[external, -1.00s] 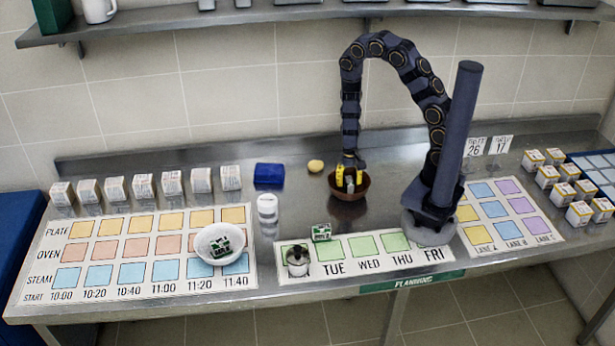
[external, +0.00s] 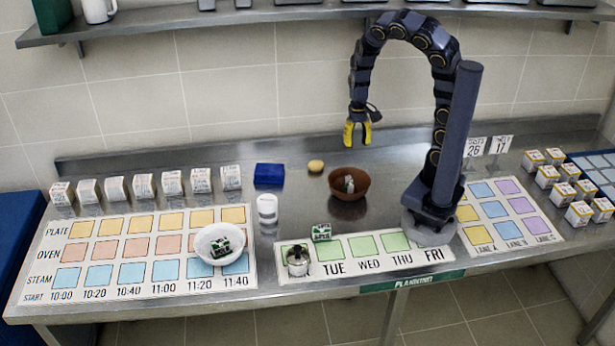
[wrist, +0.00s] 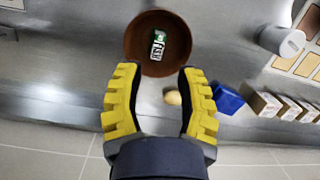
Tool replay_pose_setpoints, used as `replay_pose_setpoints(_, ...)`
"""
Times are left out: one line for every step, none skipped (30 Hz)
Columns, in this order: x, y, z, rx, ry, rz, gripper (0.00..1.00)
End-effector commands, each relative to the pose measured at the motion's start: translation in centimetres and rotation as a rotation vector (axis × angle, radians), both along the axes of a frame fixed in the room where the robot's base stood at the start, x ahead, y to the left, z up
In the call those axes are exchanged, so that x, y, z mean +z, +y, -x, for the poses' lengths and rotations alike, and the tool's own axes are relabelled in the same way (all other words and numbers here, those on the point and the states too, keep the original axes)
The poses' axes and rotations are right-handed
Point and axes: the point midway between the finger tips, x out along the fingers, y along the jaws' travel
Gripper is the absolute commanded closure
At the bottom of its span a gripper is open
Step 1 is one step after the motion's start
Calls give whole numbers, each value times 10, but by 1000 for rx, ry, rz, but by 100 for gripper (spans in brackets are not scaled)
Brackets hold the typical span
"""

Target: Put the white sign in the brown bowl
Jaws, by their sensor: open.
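The brown bowl (external: 362,182) stands on the steel counter, left of my arm's base. In it lies a small white piece (external: 349,184); the wrist view shows it as a white block with green and dark lettering (wrist: 157,46). I cannot tell for sure that it is the sign. Two white number signs, 26 (external: 475,147) and 17 (external: 500,144), stand at the back right. My gripper (external: 357,141) is open and empty, raised above and behind the bowl. In the wrist view its yellow fingers (wrist: 158,77) are apart, with the bowl beyond them.
A yellow lump (external: 316,166) and a blue box (external: 269,174) lie left of the bowl. A white bowl (external: 206,251) with a small block in it stands on the left chart. A white cylinder (external: 267,208), a metal-topped jar (external: 298,262) and a green-white block (external: 321,233) stand nearer the front.

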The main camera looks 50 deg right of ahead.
Motion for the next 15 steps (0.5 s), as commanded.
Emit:
replay_pose_setpoints(21, 5, 11, 60, -16, -18, 64)
replay_pose_setpoints(31, 8, 21, 100, -14, -29, 64)
replay_pose_setpoints(45, 10, 33, 156, -19, -35, 64)
replay_pose_setpoints(54, 12, 43, 199, -19, -40, 64)
replay_pose_setpoints(62, 12, 53, 243, -19, -42, 64)
replay_pose_setpoints(73, 12, 67, 300, -20, -41, 64)
replay_pose_setpoints(79, 11, 76, 342, -20, -37, 64)
replay_pose_setpoints(85, 10, 86, 382, -19, -34, 64)
replay_pose_setpoints(92, 8, 97, 433, -23, -23, 64)
replay_pose_setpoints(97, 5, 104, 467, -30, -11, 64)
replay_pose_setpoints(101, 3, 111, 499, -33, 0, 64)
replay_pose_setpoints(105, 0, 119, 537, -34, 12, 64)
replay_pose_setpoints(108, -2, 124, 561, -33, 23, 64)
replay_pose_setpoints(110, -5, 128, 580, -35, 34, 64)
replay_pose_setpoints(112, -8, 132, 601, -36, 46, 64)
